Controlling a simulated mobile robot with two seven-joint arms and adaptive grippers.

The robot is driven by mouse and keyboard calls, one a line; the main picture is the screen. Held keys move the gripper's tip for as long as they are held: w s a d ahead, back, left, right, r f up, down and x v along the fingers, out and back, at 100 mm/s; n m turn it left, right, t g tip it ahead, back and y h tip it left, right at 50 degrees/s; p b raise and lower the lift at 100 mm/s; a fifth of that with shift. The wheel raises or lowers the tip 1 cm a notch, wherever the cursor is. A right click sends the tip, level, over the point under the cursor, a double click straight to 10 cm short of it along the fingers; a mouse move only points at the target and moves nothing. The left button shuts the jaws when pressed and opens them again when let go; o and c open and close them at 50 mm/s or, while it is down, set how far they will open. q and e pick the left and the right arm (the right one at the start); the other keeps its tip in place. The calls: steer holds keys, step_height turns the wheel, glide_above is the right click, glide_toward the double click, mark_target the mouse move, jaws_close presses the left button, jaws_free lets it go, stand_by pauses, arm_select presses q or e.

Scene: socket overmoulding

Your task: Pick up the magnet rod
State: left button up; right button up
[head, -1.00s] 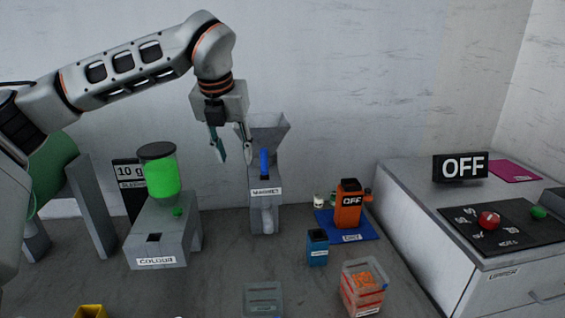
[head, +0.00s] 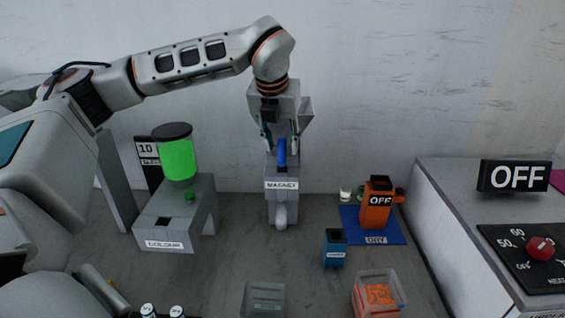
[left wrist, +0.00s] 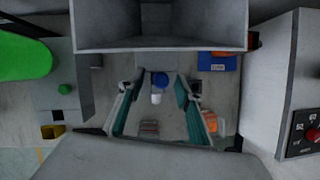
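The magnet rod (head: 282,152) is blue and stands upright in the grey housing labelled MAGNET (head: 281,201) in the head view. Its blue round top also shows in the left wrist view (left wrist: 160,79). My left gripper (head: 281,146) points down at the rod, with one finger on each side of its upper part. The fingers (left wrist: 157,112) are spread open in the left wrist view, with visible gaps to the rod. I cannot tell the exact height of the fingertips along the rod. My right gripper is not in view.
A grey hopper (left wrist: 160,28) rises close behind the rod. The COLOUR unit (head: 165,230) with its green container (head: 178,158) stands left.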

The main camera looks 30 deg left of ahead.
arm_select(q)
steer(key=shift+x, duration=1)
steer(key=shift+w+r, duration=0.1)
jaws_close()
